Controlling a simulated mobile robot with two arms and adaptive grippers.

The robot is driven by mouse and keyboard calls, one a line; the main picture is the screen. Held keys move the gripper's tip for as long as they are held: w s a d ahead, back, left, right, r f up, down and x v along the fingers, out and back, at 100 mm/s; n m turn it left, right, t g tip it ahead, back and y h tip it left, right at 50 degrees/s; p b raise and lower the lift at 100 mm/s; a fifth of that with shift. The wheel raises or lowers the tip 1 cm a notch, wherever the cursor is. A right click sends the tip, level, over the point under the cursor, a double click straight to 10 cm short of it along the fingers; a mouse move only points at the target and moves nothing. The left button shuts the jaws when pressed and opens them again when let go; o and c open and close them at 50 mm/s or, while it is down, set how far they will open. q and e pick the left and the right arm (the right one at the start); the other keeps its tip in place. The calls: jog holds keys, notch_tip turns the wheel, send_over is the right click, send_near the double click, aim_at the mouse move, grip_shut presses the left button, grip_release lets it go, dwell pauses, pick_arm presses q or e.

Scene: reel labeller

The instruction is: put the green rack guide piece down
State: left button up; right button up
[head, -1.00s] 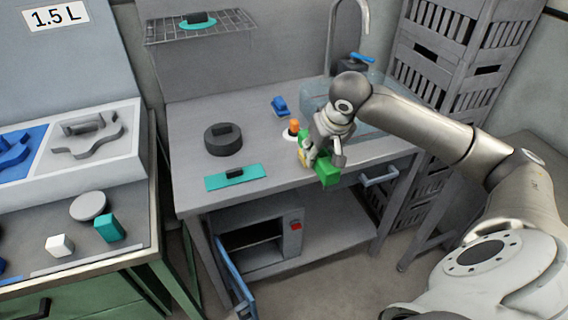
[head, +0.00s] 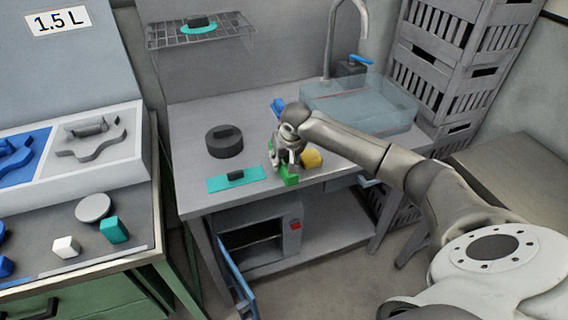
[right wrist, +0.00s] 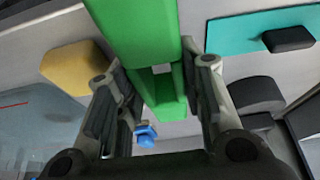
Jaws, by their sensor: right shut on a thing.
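The green rack guide piece (head: 289,180) is at the front part of the grey table (head: 200,198), just right of the teal plate (head: 235,179). My right gripper (head: 287,163) is shut on it from above. In the right wrist view the green piece (right wrist: 158,90) runs between the two fingers of my right gripper (right wrist: 158,95). Whether its underside touches the table cannot be told. My left gripper is not in view.
A yellow piece (head: 311,158) lies just right of my right gripper. A dark round block (head: 223,141) stands at the back left, a blue piece (head: 278,106) behind the gripper. A clear basin (head: 358,104) fills the table's right. An open-fronted box (head: 262,240) is below.

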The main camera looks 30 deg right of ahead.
jog(key=shift+s+f, duration=0.1)
jog(key=shift+f, duration=1.05)
jog(key=shift+f, duration=0.1)
jog(key=o, duration=1.2)
jog(key=shift+c, duration=0.2)
jog(key=v, duration=1.2)
jog(key=shift+d+b, duration=0.1)
jog(key=shift+b, duration=0.25)
